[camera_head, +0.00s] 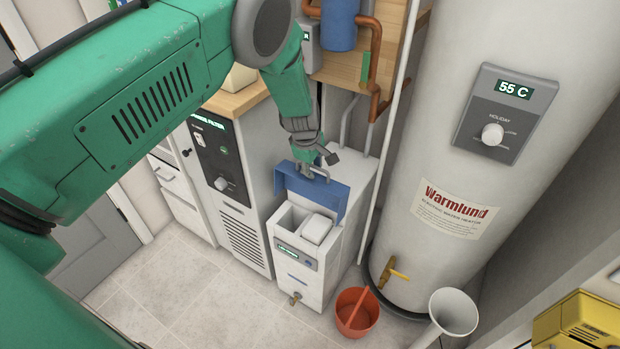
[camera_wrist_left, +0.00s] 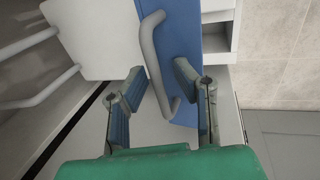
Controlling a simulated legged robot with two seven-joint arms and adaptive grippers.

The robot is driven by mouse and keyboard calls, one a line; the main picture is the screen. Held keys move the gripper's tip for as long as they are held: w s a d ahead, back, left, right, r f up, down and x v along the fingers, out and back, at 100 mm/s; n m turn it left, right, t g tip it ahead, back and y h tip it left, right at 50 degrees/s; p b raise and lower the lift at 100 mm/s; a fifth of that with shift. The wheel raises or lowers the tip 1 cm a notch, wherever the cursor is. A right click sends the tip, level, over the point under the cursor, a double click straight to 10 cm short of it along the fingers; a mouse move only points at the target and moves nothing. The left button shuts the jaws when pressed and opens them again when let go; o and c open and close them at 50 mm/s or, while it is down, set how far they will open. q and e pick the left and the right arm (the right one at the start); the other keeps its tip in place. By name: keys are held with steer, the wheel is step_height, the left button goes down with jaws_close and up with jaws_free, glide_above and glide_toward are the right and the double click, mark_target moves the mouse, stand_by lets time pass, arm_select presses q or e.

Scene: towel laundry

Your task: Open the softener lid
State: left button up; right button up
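The softener (camera_head: 300,278) is a white box with a small display on its front, standing on the floor. Its blue lid (camera_head: 333,197) is raised and tilted up at the back of the top, and the open wells (camera_head: 290,219) show in front of it. My left gripper (camera_head: 313,170) is at the lid's upper edge, by the grey handle. In the left wrist view, my left gripper (camera_wrist_left: 159,75) has its fingers spread, with the grey handle (camera_wrist_left: 152,50) of the blue lid (camera_wrist_left: 185,35) between them. I cannot tell whether a finger touches it. My right gripper is out of view.
A white cabinet with a black panel (camera_head: 222,185) stands close on the left. A big water heater (camera_head: 440,110) and a thin white pipe (camera_head: 385,150) are on the right. A red bucket (camera_head: 357,322) and a funnel (camera_head: 453,312) are in front. The tiled floor (camera_head: 190,285) is clear at left.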

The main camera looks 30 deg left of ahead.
arm_select(q)
steer(key=shift+s+d+r, duration=0.1)
steer(key=shift+d+r, duration=0.05)
steer(key=v, duration=1.1)
steer(key=shift+r, duration=0.4)
steer(key=shift+s, duration=0.1)
